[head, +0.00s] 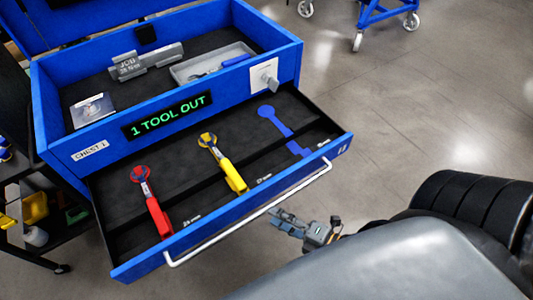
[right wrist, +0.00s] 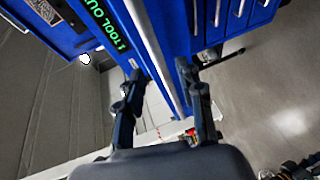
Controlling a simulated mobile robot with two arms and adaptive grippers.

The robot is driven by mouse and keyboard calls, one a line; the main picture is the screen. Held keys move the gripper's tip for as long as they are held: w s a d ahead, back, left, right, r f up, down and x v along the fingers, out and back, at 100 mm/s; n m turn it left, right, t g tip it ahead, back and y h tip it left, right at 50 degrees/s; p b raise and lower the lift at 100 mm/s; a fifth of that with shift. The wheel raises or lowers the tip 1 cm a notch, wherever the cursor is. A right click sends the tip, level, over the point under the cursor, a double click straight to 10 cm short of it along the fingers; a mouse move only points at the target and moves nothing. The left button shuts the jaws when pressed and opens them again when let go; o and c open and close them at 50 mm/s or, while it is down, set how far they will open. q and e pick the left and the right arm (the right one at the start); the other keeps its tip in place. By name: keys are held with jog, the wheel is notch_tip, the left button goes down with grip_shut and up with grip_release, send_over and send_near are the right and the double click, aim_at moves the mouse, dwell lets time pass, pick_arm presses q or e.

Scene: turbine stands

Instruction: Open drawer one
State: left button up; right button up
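The blue tool chest (head: 50,100) stands at the left in the head view, marked CHEST 1. Its drawer (head: 205,236) is pulled out, with a long pale bar handle (head: 236,222) along the front. Inside lie a red-handled tool (head: 157,215) and a yellow-handled tool (head: 233,176); a blue tool-shaped outline (head: 275,122) is bare. My right gripper (head: 284,217) is just outside the handle. In the right wrist view its fingers (right wrist: 156,80) are spread, with the handle (right wrist: 150,40) running between them in the picture; contact cannot be told. My left gripper is not in view.
The chest top holds a grey block (head: 150,60), a grey tray (head: 212,64) and a picture card (head: 93,109). A green sign (head: 168,115) reads 1 TOOL OUT. A black cart (head: 30,245) stands at left. A blue wheeled stand (head: 385,14) is at the back; floor right of the chest is clear.

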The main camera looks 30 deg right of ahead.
jog(key=v, duration=0.6)
jog(key=shift+s, duration=0.3)
jog(key=shift+d, duration=0.1)
